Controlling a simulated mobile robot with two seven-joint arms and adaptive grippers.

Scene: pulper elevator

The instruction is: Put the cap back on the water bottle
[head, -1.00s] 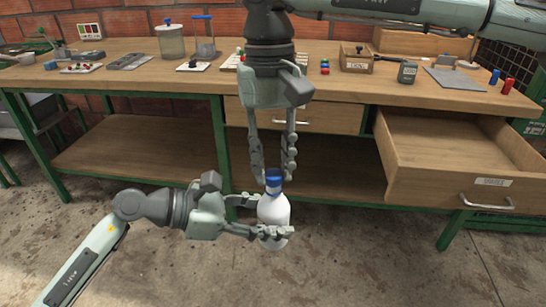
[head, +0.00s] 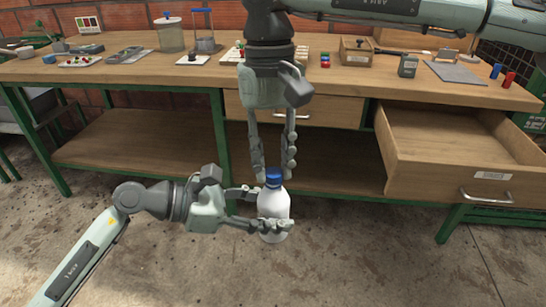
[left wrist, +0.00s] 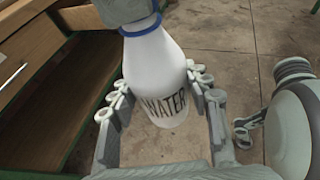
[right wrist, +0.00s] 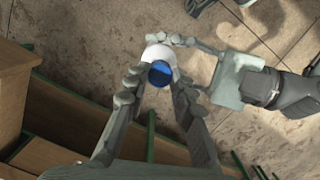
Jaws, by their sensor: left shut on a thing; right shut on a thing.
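The white water bottle (head: 272,205) is held upright in front of the workbench, above the floor. Its WATER label and a blue neck ring (left wrist: 142,26) show in the left wrist view. My left gripper (head: 268,210) is shut on the bottle's body from the left, with a finger on either side (left wrist: 163,85). The blue cap (head: 273,174) is at the bottle's mouth and shows from above in the right wrist view (right wrist: 160,73). My right gripper (head: 273,170) points down from above and is shut on the cap. Whether the cap is seated or threaded cannot be told.
The wooden workbench (head: 130,68) stands behind, with jars, boxes and small parts on top. Its right drawer (head: 450,180) is pulled open and looks empty. A lower shelf (head: 130,142) runs behind the grippers. The concrete floor around the bottle is clear.

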